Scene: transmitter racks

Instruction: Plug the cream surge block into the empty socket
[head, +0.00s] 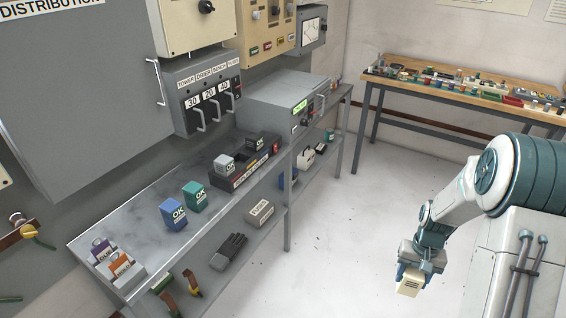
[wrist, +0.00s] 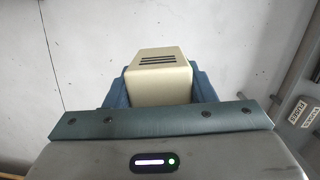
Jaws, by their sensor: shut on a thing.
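The cream surge block (head: 409,284) is held at the end of my arm, over the bare floor at the right of the head view. My gripper (head: 421,262) is shut on it. In the wrist view the cream block (wrist: 160,78) sits between the blue fingers and shows dark slots on its face. A dark rack tray (head: 243,178) on the grey bench holds a grey block (head: 224,164) and a dark block (head: 256,143). I cannot tell from here which socket is empty.
A glove (head: 228,252) lies on the lower shelf. A wooden worktable (head: 450,88) stands at the back. The floor between is clear.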

